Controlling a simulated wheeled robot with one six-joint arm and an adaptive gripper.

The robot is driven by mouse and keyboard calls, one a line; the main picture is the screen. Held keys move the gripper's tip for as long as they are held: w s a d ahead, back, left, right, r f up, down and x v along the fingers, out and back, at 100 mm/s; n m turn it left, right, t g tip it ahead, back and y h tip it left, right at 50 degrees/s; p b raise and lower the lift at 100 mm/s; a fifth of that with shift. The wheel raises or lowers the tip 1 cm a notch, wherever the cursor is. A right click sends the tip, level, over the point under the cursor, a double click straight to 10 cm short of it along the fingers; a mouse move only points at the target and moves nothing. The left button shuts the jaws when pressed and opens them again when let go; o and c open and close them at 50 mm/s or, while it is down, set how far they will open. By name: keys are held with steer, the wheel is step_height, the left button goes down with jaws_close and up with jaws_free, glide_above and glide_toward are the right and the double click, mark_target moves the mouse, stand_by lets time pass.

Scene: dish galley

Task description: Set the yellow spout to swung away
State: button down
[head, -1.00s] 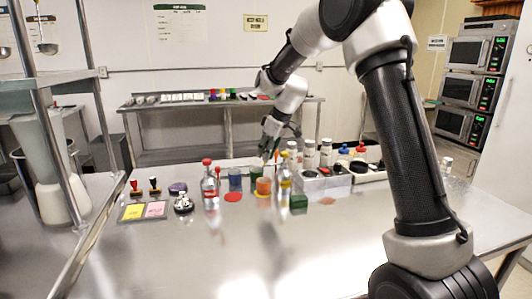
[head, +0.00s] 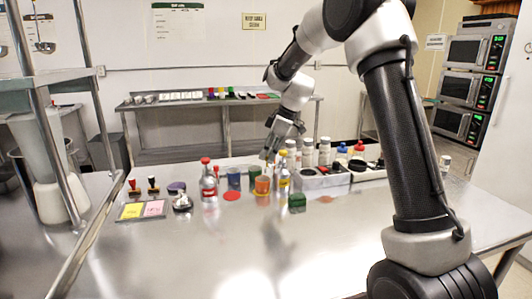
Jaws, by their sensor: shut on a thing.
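A clear bottle with a yellow top (head: 284,181) stands upright on the steel counter, among small items near the middle. The yellow spout is at the top of this bottle, small and partly hidden by my gripper, so its exact direction is hard to tell. My gripper (head: 270,156) points down at the bottle's top, just left of its neck, with its fingers shut on the spout. The contact itself is too small to see clearly.
A green block (head: 297,203) is close on the right. White-capped bottles (head: 308,153) stand behind. The front counter is clear.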

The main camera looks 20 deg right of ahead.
steer(key=shift+s+d+n+g, duration=0.5)
steer(key=shift+d+n+g, duration=0.1)
steer(key=shift+n, duration=0.75)
steer(key=shift+s+d+n+g, duration=0.45)
steer(key=shift+s+d+n, duration=0.15)
steer(key=shift+n, duration=0.8)
steer(key=shift+s+d+n+g, duration=0.45)
steer(key=shift+d+n+g, duration=0.15)
steer(key=shift+n, duration=0.75)
steer(key=c, duration=1.4)
jaws_free()
steer(key=shift+c, duration=0.2)
steer(key=shift+r, duration=0.1)
steer(key=v, duration=1.1)
steer(key=shift+d+r, duration=0.25)
steer(key=shift+r, duration=0.1)
